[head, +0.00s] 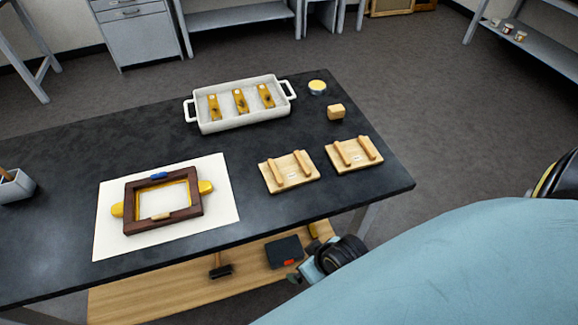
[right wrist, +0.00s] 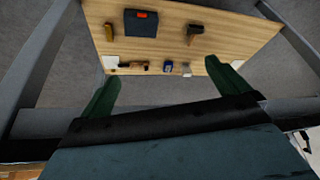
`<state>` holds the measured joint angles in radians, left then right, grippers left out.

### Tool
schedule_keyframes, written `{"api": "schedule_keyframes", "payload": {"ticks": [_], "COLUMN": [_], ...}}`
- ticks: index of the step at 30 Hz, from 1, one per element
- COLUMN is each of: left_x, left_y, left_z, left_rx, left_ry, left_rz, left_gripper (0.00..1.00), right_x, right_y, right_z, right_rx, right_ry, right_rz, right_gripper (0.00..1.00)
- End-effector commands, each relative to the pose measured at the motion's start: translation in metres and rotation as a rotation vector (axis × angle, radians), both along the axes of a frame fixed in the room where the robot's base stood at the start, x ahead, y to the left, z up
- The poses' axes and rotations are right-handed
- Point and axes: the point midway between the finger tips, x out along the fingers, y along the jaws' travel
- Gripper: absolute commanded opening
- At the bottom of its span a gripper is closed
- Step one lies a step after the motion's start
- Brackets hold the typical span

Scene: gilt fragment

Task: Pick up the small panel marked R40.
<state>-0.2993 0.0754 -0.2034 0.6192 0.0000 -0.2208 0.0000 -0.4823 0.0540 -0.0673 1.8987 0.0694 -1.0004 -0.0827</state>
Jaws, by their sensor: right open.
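Two small wooden panels, each with two raised wooden bars, lie flat on the right part of the dark table in the head view. One is the left panel (head: 290,181), the other the right panel (head: 354,163). Their marks are too small to read, so I cannot tell which is R40. My right gripper (right wrist: 162,72) is open and empty in the right wrist view, its green fingers wide apart. It is below the tabletop, in front of the table's near edge, away from both panels. My left gripper is not in view.
A white tray (head: 247,122) with several gilt pieces, a yellow-topped dish (head: 317,88) and a wooden block (head: 336,111) stand behind. A dark frame (head: 128,212) lies on a white sheet (head: 225,205). A lower shelf (head: 150,297) holds tools and a dark box (head: 285,252).

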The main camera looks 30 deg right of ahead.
Motion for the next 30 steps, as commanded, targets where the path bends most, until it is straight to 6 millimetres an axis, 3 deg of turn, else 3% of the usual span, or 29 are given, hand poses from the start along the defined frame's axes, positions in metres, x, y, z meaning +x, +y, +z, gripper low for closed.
{"api": "schedule_keyframes", "payload": {"ticks": [1,7,12,18,24,30], "left_x": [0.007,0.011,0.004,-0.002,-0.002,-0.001], "left_y": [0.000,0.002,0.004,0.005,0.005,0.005], "left_z": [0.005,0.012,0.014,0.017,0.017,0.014], "left_rx": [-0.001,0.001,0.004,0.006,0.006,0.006], "left_ry": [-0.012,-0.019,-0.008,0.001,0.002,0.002], "left_rz": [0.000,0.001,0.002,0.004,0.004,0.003], "left_gripper": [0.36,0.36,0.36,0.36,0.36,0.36], "right_x": [0.004,0.011,0.054,0.084,0.098,0.129], "right_y": [0.000,-0.003,-0.019,-0.049,-0.068,-0.070], "right_z": [0.022,0.090,0.116,0.153,0.169,0.153], "right_rx": [0.003,0.007,0.051,0.043,0.019,0.019], "right_ry": [-0.019,-0.072,-0.304,-0.539,-0.654,-0.660], "right_rz": [-0.001,0.002,-0.055,-0.138,-0.188,-0.191], "right_gripper": [1.00,1.00,1.00,1.00,1.00,1.00]}}
